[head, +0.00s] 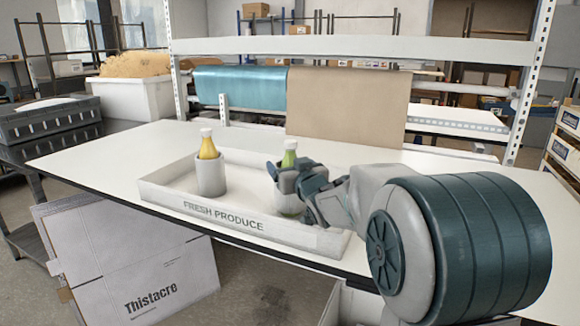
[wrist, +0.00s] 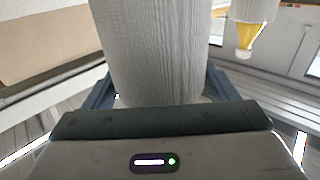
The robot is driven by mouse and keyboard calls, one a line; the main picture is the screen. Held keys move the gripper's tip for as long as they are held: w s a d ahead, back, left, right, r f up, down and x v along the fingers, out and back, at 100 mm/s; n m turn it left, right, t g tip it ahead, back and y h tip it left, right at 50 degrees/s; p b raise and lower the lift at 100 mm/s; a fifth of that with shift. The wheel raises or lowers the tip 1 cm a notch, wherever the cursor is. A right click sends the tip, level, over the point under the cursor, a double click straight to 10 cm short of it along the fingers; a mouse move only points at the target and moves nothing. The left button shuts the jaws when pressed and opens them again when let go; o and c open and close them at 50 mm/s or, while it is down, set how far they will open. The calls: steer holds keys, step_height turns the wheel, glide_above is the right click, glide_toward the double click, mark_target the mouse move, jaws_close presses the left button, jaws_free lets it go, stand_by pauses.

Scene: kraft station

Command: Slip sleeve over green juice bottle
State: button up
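The green juice bottle (head: 289,158) stands upright in the white tray; its neck and white cap show above a pale grey sleeve (head: 286,182). The sleeve is around the bottle's middle, and some green shows below its lower edge. My gripper (head: 296,182) is shut on this sleeve from the right. In the wrist view the ribbed sleeve (wrist: 150,50) fills the middle between my gripper's fingers (wrist: 160,95), and the green bottle is hidden there.
A yellow juice bottle (head: 208,148) in its own sleeve (head: 211,175) stands to the left in the tray (head: 170,200) marked FRESH PRODUCE. It also shows in the wrist view (wrist: 245,38). The white table (head: 110,158) is clear left of the tray. Paper rolls (head: 345,100) hang behind.

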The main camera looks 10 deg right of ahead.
mark_target(295, 148)
steer(key=shift+o, duration=1)
steer(key=shift+r, duration=0.35)
steer(key=r, duration=0.3)
steer(key=r+p, duration=0.1)
steer(key=shift+s+d+r, duration=0.1)
steer(key=shift+d+r, duration=0.05)
steer(key=shift+d, duration=0.2)
steer(key=s+d+r+p, duration=0.3)
steer(key=s+d+r, duration=0.2)
steer(key=d, duration=0.4)
steer(key=shift+s+d+r, duration=0.2)
steer(key=shift+s+r, duration=0.15)
steer(key=shift+r, duration=0.15)
steer(key=shift+p, duration=0.3)
